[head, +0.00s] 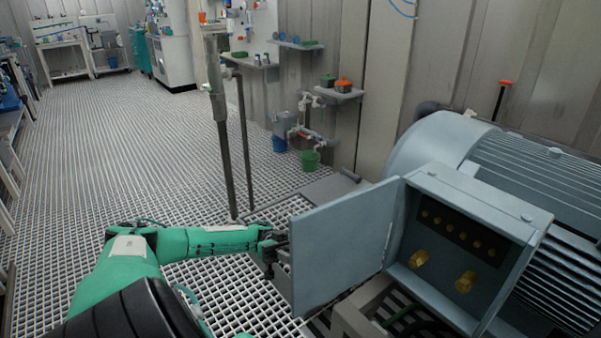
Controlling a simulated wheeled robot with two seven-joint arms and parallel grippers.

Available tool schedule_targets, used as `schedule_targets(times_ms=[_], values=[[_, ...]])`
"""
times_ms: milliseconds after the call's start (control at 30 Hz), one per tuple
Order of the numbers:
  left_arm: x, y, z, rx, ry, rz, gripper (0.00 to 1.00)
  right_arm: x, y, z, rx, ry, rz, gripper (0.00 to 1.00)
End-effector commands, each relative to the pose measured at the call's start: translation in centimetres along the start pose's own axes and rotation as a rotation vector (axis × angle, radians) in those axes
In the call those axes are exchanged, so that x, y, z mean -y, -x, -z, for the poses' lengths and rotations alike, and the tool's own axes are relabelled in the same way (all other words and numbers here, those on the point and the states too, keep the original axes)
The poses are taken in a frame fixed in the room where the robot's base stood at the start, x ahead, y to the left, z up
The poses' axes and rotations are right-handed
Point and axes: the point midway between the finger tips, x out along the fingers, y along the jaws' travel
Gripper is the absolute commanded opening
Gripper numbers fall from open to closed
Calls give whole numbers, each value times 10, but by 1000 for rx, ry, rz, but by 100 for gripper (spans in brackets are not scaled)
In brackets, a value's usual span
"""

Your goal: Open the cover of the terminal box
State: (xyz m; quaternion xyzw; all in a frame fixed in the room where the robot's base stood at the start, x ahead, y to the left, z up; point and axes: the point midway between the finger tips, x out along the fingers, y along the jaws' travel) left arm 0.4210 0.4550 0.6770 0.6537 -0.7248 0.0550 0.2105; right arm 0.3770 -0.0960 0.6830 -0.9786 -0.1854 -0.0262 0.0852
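The terminal box (495,205) is a grey-blue square housing on the side of a large motor. Its flat cover (345,240) stands swung out to the left, with its hinge side at the box's left edge. The inside shows a dark terminal strip with several brass studs, and two brass fittings below it. My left gripper (278,247) is at the left free edge of the cover, close to it or touching it. Its fingers are small, dark and partly hidden, so I cannot tell whether they grip the edge. My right gripper is out of view.
The finned motor (530,165) fills the right side. A metal frame (358,308) and dark cables lie under the box. A thin upright post (222,130) stands on the grating floor (130,150) behind my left arm. The floor to the left is clear.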

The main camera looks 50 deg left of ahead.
Motion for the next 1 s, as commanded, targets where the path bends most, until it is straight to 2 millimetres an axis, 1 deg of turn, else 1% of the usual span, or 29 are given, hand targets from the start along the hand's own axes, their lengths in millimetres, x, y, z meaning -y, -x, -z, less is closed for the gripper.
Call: schedule_targets(times_ms=[467,500,567,600,867,1000], values=[[-1,1,-1,4,4,-4,0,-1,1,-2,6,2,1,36],[-1,0,-1,4,4,-5,31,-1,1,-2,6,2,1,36],[-1,0,-1,3,4,-4,42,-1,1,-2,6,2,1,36],[-1,0,-1,3,4,-4,47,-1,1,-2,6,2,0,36],[-1,1,0,2,3,-4,47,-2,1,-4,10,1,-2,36],[0,8,-1,2,2,-3,47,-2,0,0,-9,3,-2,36]])
